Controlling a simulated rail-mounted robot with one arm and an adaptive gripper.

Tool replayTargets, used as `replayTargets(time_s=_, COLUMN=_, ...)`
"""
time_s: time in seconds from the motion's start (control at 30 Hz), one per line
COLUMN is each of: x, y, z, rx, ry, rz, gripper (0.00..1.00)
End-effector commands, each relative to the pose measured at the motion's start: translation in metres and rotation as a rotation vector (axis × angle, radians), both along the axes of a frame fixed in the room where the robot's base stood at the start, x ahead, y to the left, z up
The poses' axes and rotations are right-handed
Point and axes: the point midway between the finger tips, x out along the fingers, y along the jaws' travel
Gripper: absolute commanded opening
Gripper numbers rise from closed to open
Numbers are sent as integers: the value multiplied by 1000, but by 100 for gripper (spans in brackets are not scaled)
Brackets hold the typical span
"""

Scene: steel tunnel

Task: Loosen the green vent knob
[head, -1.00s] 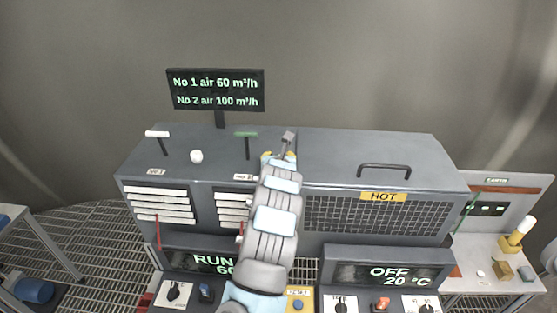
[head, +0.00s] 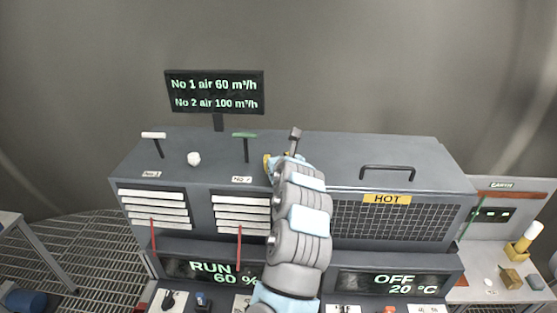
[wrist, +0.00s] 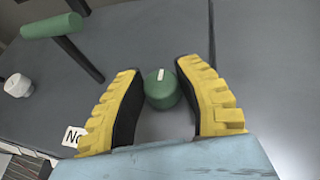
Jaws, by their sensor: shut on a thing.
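The green vent knob (wrist: 162,90) is a short round knob with a white mark on top, on the grey cabinet top (head: 340,160). My gripper (wrist: 160,72) has its yellow ridged fingers on either side of this knob and is shut on it. In the head view my gripper (head: 279,160) is at the cabinet top, right of the green T-handle (head: 244,135), and my arm hides the knob there.
A white knob (head: 194,159) and a white T-handle (head: 153,135) stand further left. A black bar handle (head: 386,168) is on the right, above the HOT label (head: 386,198). A display (head: 214,92) reads No 1 air 60, No 2 air 100 m³/h.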

Motion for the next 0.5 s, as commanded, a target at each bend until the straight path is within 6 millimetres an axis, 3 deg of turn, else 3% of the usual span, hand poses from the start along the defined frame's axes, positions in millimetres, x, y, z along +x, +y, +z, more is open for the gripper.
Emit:
replayTargets(time_s=0.03, x=0, y=0, z=-4, rx=-1, ry=7, rz=0, gripper=38)
replayTargets(time_s=0.1, x=0, y=0, z=-4, rx=-1, ry=6, rz=0, gripper=58)
replayTargets(time_s=0.13, x=0, y=0, z=-3, rx=-1, ry=6, rz=0, gripper=64)
replayTargets(time_s=0.5, x=-1, y=0, z=0, rx=0, ry=2, rz=0, gripper=64)
